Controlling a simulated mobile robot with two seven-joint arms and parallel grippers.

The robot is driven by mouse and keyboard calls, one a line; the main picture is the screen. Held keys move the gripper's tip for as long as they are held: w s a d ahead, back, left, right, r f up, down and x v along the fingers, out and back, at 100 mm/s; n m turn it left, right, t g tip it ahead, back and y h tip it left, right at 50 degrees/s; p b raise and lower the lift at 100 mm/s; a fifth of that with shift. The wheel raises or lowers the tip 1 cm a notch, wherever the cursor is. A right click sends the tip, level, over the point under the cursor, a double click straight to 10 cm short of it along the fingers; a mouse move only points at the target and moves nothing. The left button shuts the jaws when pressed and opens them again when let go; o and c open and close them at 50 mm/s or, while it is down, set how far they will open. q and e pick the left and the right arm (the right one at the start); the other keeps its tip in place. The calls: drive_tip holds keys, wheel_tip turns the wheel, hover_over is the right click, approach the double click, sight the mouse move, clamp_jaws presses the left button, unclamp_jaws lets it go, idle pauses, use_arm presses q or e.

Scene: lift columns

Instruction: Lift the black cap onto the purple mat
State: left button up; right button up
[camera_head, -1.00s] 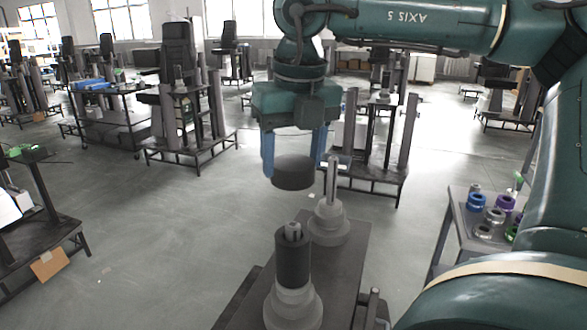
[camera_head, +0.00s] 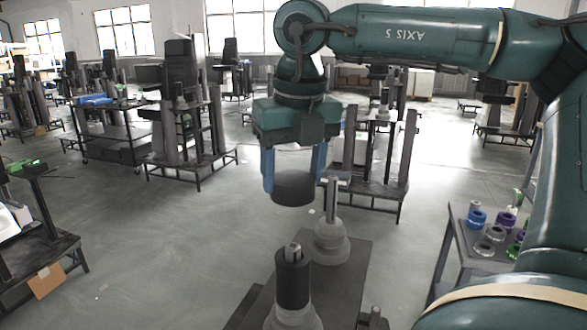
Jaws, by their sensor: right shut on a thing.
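The black cap (camera_head: 294,189), a short dark cylinder, is held between the blue fingers of my right gripper (camera_head: 294,172). The gripper is shut on it and points down. The cap hangs in the air, apart from the column parts seen below it. I cannot make out a purple mat in this view. My left gripper is not in view.
Below the cap is a dark bench (camera_head: 345,270) with a grey post on a round base (camera_head: 332,240) and a dark sleeved column (camera_head: 293,278). A side table (camera_head: 462,245) with blue, purple, grey and green rings stands right. Open floor (camera_head: 170,240) lies left.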

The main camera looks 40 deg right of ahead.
sight(295, 178)
drive_tip(key=shift+r, duration=0.15)
drive_tip(key=shift+r+p, duration=1.85)
drive_tip(key=shift+r, duration=0.55)
drive_tip(key=shift+d+f, duration=0.1)
